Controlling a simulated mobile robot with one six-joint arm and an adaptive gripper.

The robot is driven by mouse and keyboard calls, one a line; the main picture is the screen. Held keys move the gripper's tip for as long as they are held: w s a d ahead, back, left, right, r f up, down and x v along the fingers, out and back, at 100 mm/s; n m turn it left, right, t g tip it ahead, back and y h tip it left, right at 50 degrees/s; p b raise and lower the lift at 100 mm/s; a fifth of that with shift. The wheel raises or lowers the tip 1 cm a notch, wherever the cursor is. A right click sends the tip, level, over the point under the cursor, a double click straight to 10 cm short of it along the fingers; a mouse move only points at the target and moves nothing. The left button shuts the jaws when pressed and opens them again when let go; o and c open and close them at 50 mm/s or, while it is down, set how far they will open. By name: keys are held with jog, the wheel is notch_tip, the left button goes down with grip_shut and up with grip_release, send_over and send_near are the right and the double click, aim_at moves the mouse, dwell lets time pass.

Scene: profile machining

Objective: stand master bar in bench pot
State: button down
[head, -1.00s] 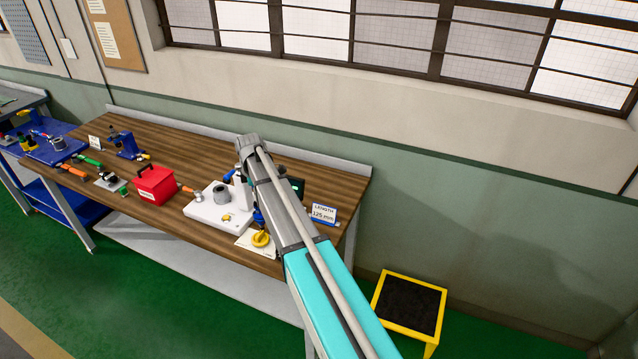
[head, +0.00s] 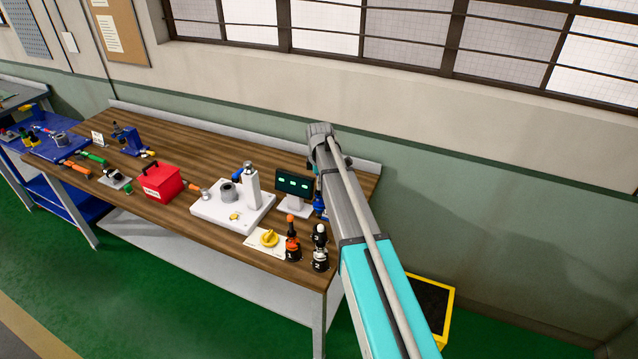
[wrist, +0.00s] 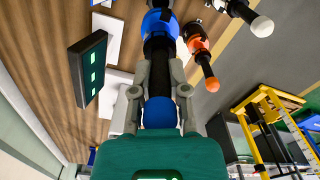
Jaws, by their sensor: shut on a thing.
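My gripper (wrist: 160,80) points down in the wrist view, with its two grey fingers shut on the black shaft of a bar with a blue ball end (wrist: 160,113). I take this for the master bar; it has a wide blue collar (wrist: 158,22) further along. In the head view my arm covers the gripper, and a blue part of the bar (head: 320,206) shows beside the arm, right of the monitor. I cannot tell whether its lower end touches anything. A grey open-topped cup (head: 229,191) stands on a white plate; I cannot tell if it is the bench pot.
The small monitor (head: 294,184) stands close left of the gripper. An orange-and-black piece (head: 292,242) and a white-and-black piece (head: 319,247) stand upright at the bench's front right corner.

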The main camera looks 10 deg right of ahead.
aim_at(320, 194)
dwell(0.8)
jog(key=shift+f+b, duration=2.5)
jog(key=shift+s, duration=0.1)
dwell(0.4)
jog(key=shift+f+b, duration=3.35)
dwell(0.8)
